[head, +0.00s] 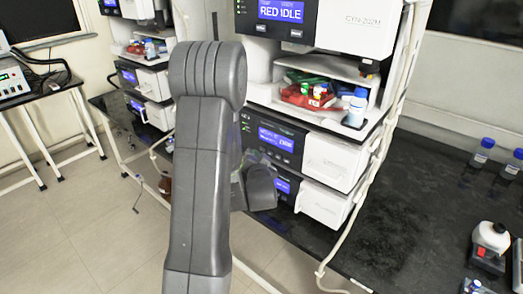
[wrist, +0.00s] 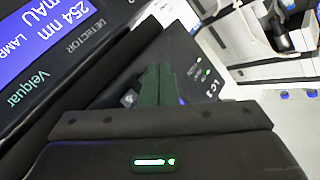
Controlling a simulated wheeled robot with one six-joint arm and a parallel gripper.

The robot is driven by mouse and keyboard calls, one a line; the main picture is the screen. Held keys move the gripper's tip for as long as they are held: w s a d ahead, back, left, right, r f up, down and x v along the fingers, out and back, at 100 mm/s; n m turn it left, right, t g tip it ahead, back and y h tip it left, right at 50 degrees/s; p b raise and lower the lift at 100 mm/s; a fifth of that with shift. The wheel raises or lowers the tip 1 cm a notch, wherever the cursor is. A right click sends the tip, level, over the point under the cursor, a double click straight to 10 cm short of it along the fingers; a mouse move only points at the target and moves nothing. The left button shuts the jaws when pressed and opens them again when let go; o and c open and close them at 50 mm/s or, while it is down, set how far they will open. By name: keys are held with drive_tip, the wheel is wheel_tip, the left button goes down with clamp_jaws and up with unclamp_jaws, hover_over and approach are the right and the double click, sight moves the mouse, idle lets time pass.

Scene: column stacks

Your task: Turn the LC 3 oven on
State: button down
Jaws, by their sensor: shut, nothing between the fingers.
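In the wrist view a dark panel marked LC 3 (wrist: 212,88), which looks like the oven's front, carries small green lights and a round button (wrist: 128,99) with a pale symbol. My gripper (wrist: 158,74) is shut and empty, its dark fingers in front of this panel, just right of the button. I cannot tell whether the fingertips touch it. A bit of blue screen (wrist: 183,99) shows beside the fingers; the rest is hidden. In the head view my gripper (head: 258,186) is at the lower modules of the near stack, its fingertips unclear, partly hidden by my arm.
A detector (wrist: 50,50) with a lit blue screen is at the left in the wrist view. In the head view bottles sit in a red tray (head: 308,98) on the stack. A cable (head: 345,225) hangs at its right edge.

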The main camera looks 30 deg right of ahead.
drive_tip(key=shift+d, duration=0.1)
idle(0.5)
drive_tip(key=shift+w+d+b, duration=0.15)
drive_tip(key=shift+d+b, duration=0.15)
drive_tip(key=shift+b, duration=0.1)
drive_tip(key=shift+w+d, duration=0.2)
drive_tip(key=shift+d, duration=0.2)
idle(0.5)
drive_tip(key=shift+a+b, duration=0.1)
drive_tip(key=shift+b, duration=0.25)
drive_tip(key=shift+s+a+b, duration=0.35)
drive_tip(key=shift+a+b, duration=0.1)
drive_tip(key=shift+a, duration=0.25)
drive_tip(key=a, duration=0.1)
drive_tip(key=s+a+b, duration=0.1)
drive_tip(key=a, duration=0.1)
drive_tip(key=s+a+b, duration=0.1)
drive_tip(key=shift+a, duration=0.3)
